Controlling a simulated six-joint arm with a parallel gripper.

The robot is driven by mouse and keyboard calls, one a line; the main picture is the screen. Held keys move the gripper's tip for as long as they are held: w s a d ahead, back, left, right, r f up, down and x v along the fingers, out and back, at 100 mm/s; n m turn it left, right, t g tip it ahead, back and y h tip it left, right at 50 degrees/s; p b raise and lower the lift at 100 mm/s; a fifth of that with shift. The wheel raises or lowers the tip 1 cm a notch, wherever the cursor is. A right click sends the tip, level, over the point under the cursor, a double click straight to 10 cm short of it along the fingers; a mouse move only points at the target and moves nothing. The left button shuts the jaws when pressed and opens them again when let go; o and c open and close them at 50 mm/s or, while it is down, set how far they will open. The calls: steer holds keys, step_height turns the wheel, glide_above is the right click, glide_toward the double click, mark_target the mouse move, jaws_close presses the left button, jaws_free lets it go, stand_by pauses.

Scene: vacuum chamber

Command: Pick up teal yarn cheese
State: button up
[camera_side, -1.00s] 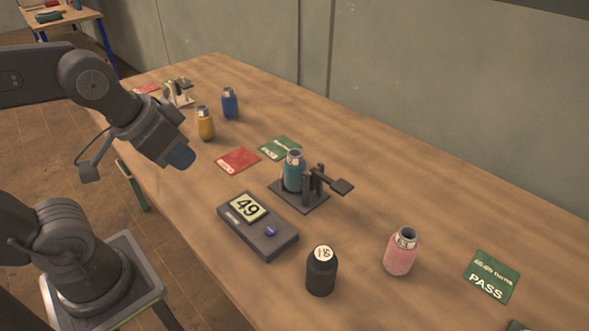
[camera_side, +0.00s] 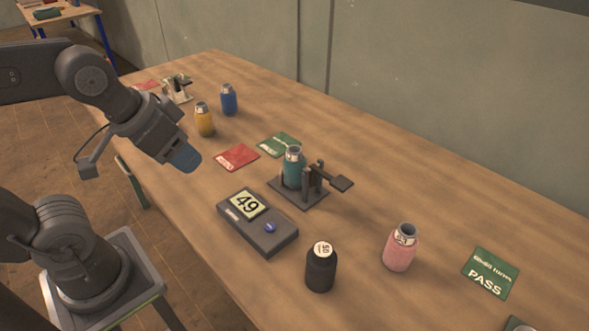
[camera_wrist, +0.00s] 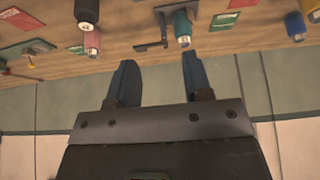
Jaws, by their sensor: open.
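The teal yarn cheese (camera_side: 294,170) stands upright in a dark grey stand (camera_side: 299,193) with a lever arm, near the middle of the table. In the wrist view the teal yarn cheese (camera_wrist: 183,27) shows at the top, beyond the fingertips, with its pale end toward me. My gripper (camera_side: 187,158) is at the left in the side view, above the table's near edge and well away from the yarn. In the wrist view my gripper (camera_wrist: 158,62) has its two blue fingers apart with nothing between them.
A counter box (camera_side: 258,222) reading 49 and a black bottle-shaped item (camera_side: 321,268) stand in front of the stand. A pink yarn cheese (camera_side: 399,250) is at right, yellow (camera_side: 204,121) and blue (camera_side: 229,101) ones at left. Red and green cards lie flat.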

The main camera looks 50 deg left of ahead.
steer(key=o, duration=0.5)
steer(key=n+g+y, duration=0.1)
steer(key=n+y, duration=0.1)
steer(key=n, duration=0.2)
glide_above(296, 155)
steer(key=s, duration=0.3)
step_height(296, 155, down, 7)
steer(key=x, duration=0.8)
steer(key=shift+s+f, duration=0.1)
steer(key=shift+s, duration=0.25)
steer(key=shift+d+x, duration=0.2)
steer(key=shift+x, duration=2.7)
